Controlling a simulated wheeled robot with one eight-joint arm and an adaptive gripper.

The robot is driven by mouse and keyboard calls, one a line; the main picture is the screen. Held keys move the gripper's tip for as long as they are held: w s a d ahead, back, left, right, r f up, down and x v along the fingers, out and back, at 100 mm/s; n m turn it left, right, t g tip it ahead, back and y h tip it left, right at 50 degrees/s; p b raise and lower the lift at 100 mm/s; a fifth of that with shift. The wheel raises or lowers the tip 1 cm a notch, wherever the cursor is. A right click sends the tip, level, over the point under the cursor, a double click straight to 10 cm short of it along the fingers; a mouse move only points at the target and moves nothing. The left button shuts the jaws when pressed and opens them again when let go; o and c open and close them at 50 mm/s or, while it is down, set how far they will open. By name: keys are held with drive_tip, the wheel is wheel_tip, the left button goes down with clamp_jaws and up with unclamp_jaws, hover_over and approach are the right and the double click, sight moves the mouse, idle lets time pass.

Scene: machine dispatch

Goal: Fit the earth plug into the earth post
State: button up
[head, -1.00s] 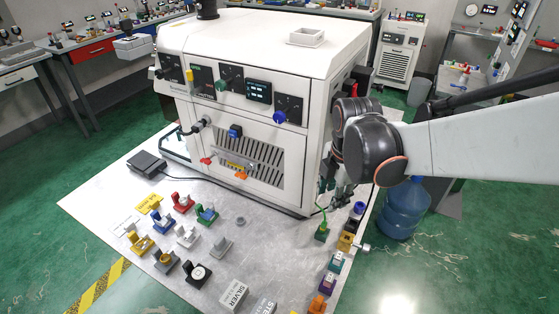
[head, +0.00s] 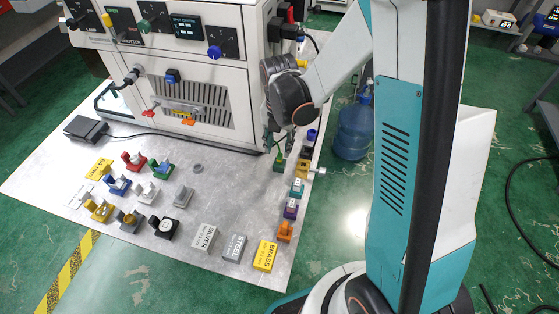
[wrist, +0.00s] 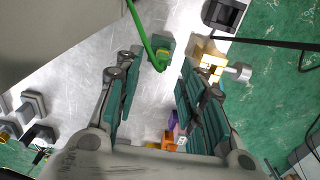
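The earth plug (wrist: 162,54) is a small green piece with a green lead, standing in a green holder (head: 279,164) on the mat beside the machine's front right corner. My gripper (wrist: 159,68) is open and empty in the wrist view. The plug shows between and just beyond its fingertips, with the lead rising up the picture. In the head view my gripper (head: 274,143) hangs close above the holder, and its fingers partly hide the plug. I cannot pick out the earth post; much of the machine's right side is hidden by my arm.
A yellow block with a silver knob (wrist: 238,72) stands right of the plug. Teal, purple and orange (head: 284,232) holders line the mat's right edge. The white machine (head: 200,80) is close on the left. A blue water bottle (head: 353,130) stands on the floor.

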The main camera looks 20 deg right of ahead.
sight(280, 154)
wheel_tip(280, 154, down, 6)
drive_tip(key=shift+s+r+b, duration=0.1)
drive_tip(key=shift+r+b, duration=0.05)
drive_tip(key=shift+b, duration=1.1)
clamp_jaws()
